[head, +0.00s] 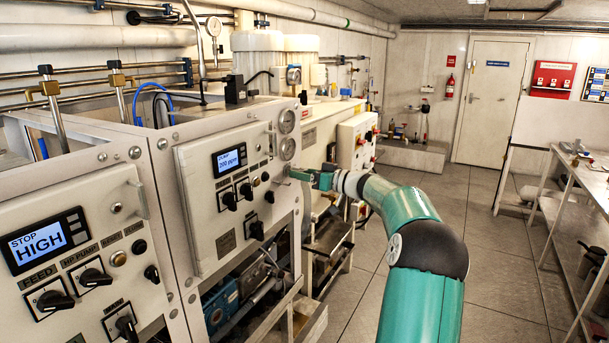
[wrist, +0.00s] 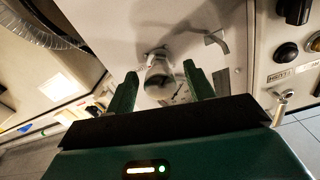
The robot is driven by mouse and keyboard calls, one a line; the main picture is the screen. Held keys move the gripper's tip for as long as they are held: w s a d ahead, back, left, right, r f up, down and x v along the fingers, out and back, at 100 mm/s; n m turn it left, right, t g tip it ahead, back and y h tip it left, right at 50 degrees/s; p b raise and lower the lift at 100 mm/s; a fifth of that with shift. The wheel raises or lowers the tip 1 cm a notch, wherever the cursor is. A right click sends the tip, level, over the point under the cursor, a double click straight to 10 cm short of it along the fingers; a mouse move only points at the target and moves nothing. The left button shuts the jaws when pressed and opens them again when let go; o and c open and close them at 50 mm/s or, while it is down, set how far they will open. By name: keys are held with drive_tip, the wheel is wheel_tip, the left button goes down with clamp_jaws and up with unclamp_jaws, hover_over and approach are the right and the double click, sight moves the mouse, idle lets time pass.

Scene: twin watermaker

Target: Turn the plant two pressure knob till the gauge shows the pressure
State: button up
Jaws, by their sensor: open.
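My gripper (head: 296,176) reaches to the right edge of the second control panel (head: 228,200), just below two round gauges, the upper gauge (head: 286,121) and the lower gauge (head: 287,149). Their needles are too small to read. In the wrist view my gripper (wrist: 161,74) is open, with its two green fingers apart. A rounded, shiny knob-like part (wrist: 159,76) shows between the fingertips, in front of a pale panel. I cannot tell whether the fingers touch it, or whether it is the pressure knob. In the head view my gripper hides that spot.
The second panel's display (head: 229,160) reads 200 ppm. The nearer panel's display (head: 46,240) reads STOP HIGH. In the wrist view, a metal handle (wrist: 281,106) and dark knobs (wrist: 287,52) lie to the right. The floor (head: 482,240) beyond my arm is clear; a bench (head: 582,180) stands at right.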

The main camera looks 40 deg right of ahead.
drive_tip(key=shift+c, duration=0.4)
drive_tip(key=c, duration=0.9)
